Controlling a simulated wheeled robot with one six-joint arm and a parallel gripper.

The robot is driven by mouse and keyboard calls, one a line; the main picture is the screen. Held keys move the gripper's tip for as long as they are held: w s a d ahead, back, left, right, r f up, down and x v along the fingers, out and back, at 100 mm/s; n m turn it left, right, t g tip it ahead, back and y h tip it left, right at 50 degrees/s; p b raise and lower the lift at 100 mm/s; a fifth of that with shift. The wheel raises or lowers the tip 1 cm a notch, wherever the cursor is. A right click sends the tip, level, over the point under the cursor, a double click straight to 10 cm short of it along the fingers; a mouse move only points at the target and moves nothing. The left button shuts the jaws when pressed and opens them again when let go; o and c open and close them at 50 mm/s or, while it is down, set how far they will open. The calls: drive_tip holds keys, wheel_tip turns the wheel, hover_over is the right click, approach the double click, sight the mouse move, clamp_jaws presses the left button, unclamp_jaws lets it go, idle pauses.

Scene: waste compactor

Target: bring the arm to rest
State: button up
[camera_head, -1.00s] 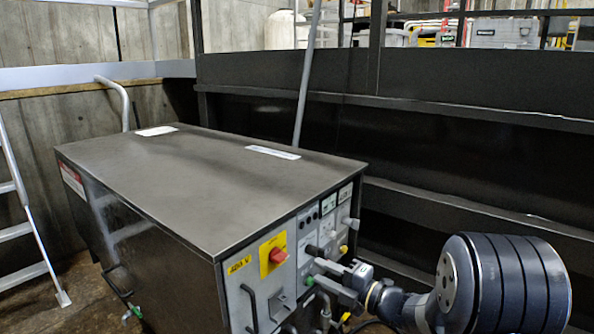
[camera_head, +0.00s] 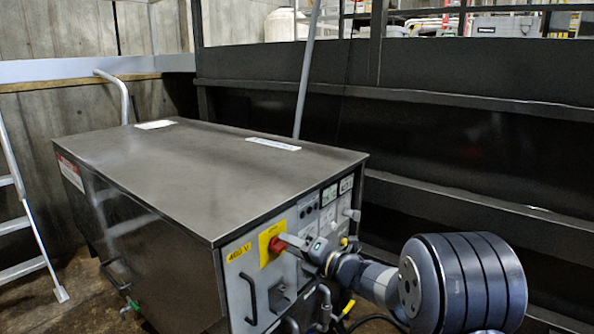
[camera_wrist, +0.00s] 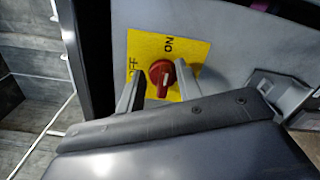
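The compactor's control cabinet (camera_head: 200,180) stands with its panel facing front right. On the panel a red rotary switch (camera_head: 277,244) sits on a yellow plate (camera_head: 265,254); my gripper (camera_head: 290,241) is right at it, covering its right side. In the wrist view the red switch (camera_wrist: 162,74) shows on the yellow plate (camera_wrist: 190,52) marked ON and OFF. My gripper (camera_wrist: 157,82) is open, with one finger on each side of the switch and yellow showing between fingers and knob. I cannot tell exactly which mark the knob points at.
A black handle (camera_head: 249,298) is on the panel left of my arm. Meters and small controls (camera_head: 330,195) sit above right. A dark metal wall (camera_head: 450,140) runs behind on the right. A ladder (camera_head: 30,220) stands at the left.

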drive_tip(key=shift+s+d+r+n+p, duration=0.15)
drive_tip(key=shift+s+n+p, duration=0.2)
drive_tip(key=shift+n, duration=1.8)
drive_tip(key=shift+s+d+r+n+p, duration=0.15)
drive_tip(key=shift+s+n, duration=0.3)
drive_tip(key=shift+n, duration=1.65)
drive_tip(key=shift+s+d+r+n+p, duration=0.1)
drive_tip(key=shift+s+n+p, duration=0.3)
drive_tip(key=shift+n, duration=1.75)
